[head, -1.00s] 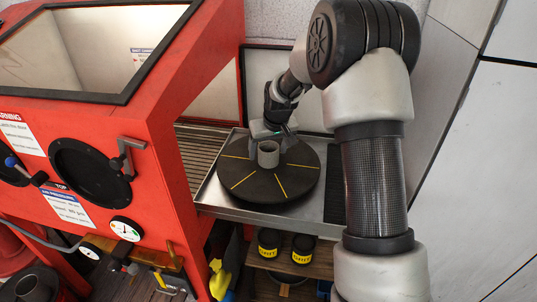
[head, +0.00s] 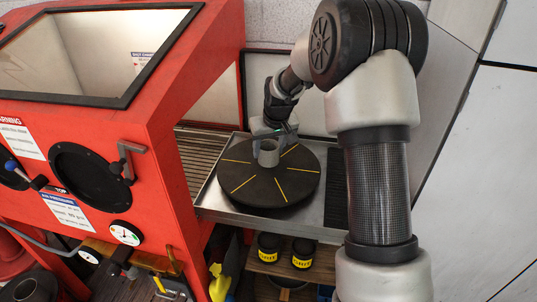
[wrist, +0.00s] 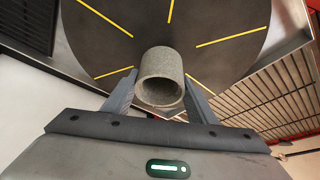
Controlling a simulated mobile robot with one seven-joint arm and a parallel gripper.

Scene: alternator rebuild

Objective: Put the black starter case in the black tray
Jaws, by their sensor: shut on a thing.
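A short, hollow grey cylinder (head: 267,153), rough and open-ended, is the only case-like part I see; it looks grey rather than black. It is over the black round turntable (head: 260,190) with yellow lines. My gripper (head: 270,133) reaches it from behind. In the wrist view, the cylinder (wrist: 161,78) is between the two grey fingers of my gripper (wrist: 160,88), which are shut on it. I cannot tell whether its lower end touches the turntable. I cannot make out a black tray.
The turntable is on a metal shelf (head: 222,203) with a raised rim and a dark ribbed strip (head: 336,190) at its right. A red blasting cabinet (head: 170,150) stands close on the left. Two black yellow-labelled tubs (head: 303,252) sit below. A slatted surface (head: 205,155) lies behind.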

